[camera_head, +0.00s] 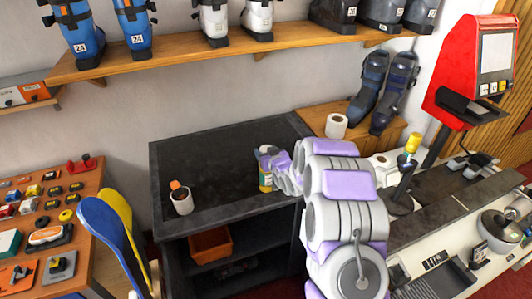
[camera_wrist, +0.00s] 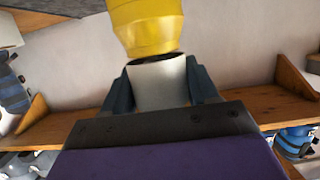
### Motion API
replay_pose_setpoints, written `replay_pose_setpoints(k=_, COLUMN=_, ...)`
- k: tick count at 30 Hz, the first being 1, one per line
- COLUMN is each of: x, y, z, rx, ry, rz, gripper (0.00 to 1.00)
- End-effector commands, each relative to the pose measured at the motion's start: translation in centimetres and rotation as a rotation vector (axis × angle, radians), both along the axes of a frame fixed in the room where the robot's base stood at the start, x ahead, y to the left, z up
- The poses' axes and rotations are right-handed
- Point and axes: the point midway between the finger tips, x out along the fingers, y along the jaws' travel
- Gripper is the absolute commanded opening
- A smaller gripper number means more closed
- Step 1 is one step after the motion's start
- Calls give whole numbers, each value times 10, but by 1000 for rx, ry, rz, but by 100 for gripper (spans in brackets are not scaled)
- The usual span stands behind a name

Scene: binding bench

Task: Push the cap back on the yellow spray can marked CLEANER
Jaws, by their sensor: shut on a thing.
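The yellow can (camera_head: 265,182) stands on the dark bench top, with a greenish label band; its lettering is too small to read. My gripper (camera_head: 268,154) is right over its top and hides it in the head view. In the wrist view, the two dark fingers of my gripper (camera_wrist: 160,82) are shut on a white cap (camera_wrist: 158,86). The yellow can's shoulder (camera_wrist: 146,28) lies just beyond the cap, roughly in line with it, with a thin dark line between. I cannot tell whether the cap is fully seated.
A paper roll (camera_head: 336,126) and dark boots (camera_head: 385,90) are behind right. A boot shelf (camera_head: 200,55) runs above. The bench top between cup and can is clear.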

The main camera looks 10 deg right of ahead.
Motion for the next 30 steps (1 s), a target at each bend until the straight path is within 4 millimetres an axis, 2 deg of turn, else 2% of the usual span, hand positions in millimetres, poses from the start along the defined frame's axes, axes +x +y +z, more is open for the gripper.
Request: replay_pose_setpoints(k=30, x=0, y=0, z=-8, rx=0, ry=0, rz=0, gripper=31)
